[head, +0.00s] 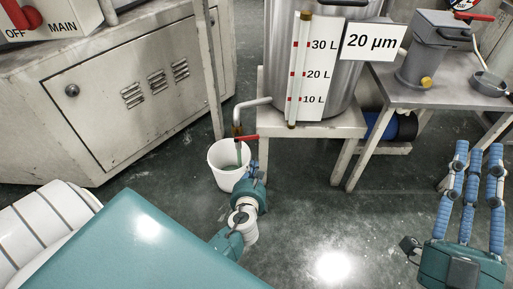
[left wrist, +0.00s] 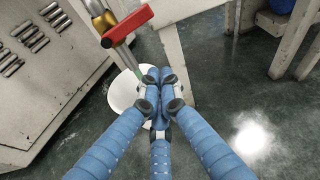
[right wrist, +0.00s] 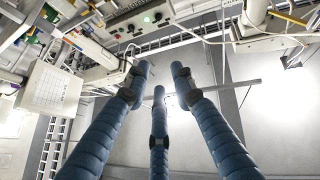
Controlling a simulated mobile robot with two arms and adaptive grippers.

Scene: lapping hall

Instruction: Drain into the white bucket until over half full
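The white bucket (head: 219,179) stands on the floor under the brass valve (head: 237,131) of the steel tank (head: 349,95). The valve's red lever (head: 245,137) points right. A thin grey-green strand runs from the valve into the bucket; I cannot tell if it is liquid or a tube. The bucket's fill level is unclear. My left gripper (left wrist: 153,82) has its fingertips together with nothing visible between them, beside the bucket and below the red lever (left wrist: 128,25). The bucket (left wrist: 122,92) is partly behind the fingers. My right gripper (head: 478,150) is raised, open and empty at the right.
The tank stands on a pale stand (head: 333,128) and carries a litre gauge (head: 307,75) and a "20 µm" sign (head: 371,42). A grey table (head: 440,95) stands to the right. A metal cabinet (head: 120,95) fills the left. Floor in front of the stand is clear.

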